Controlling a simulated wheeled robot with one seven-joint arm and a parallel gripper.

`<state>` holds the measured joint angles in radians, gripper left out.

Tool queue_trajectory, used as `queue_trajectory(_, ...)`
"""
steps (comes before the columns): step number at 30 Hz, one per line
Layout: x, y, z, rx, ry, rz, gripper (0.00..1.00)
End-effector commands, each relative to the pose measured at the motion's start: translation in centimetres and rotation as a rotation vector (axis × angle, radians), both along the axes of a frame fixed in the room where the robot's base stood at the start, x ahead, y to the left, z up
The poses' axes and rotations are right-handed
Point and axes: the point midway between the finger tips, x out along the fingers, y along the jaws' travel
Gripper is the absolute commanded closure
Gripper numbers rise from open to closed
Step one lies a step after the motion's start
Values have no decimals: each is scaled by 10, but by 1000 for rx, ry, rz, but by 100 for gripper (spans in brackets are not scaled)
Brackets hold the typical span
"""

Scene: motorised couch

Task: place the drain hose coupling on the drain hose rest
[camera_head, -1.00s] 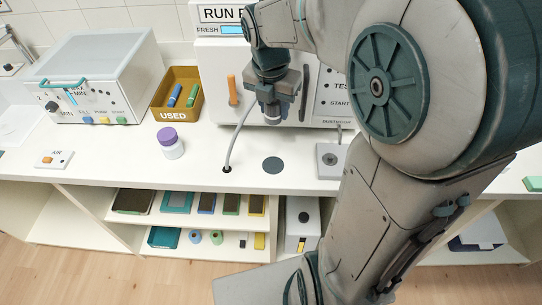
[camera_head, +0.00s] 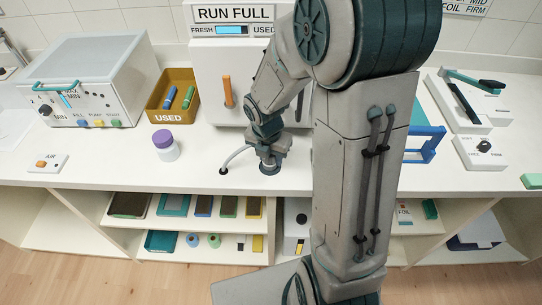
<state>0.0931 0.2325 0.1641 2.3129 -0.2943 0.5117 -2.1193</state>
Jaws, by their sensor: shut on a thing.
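The drain hose (camera_head: 236,154) is a thin grey hose that comes up from a hole in the white counter and arches right to my gripper. My gripper (camera_head: 268,152) points down, shut on the hose's end coupling (camera_head: 269,163). The coupling is small and mostly hidden by the jaws. It is low over the dark round disc on the counter; I cannot tell whether it touches it. Whether this disc or the grey square plate seen earlier is the drain hose rest is unclear; my arm now hides the plate.
A purple-capped jar (camera_head: 165,147) stands left of the hose. Behind it are a USED bin (camera_head: 168,117) and a white box machine (camera_head: 85,85). A white cabinet (camera_head: 215,80) stands behind my gripper. My arm covers the counter to the right.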

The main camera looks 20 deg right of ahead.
Motion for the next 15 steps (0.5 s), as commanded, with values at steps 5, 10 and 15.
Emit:
queue_trajectory(5, 0, 0, -3, 0, -3, 1, 100)
queue_trajectory(10, 0, 0, -4, 0, -1, 0, 100)
queue_trajectory(15, 0, 0, -6, 0, -1, 0, 43)
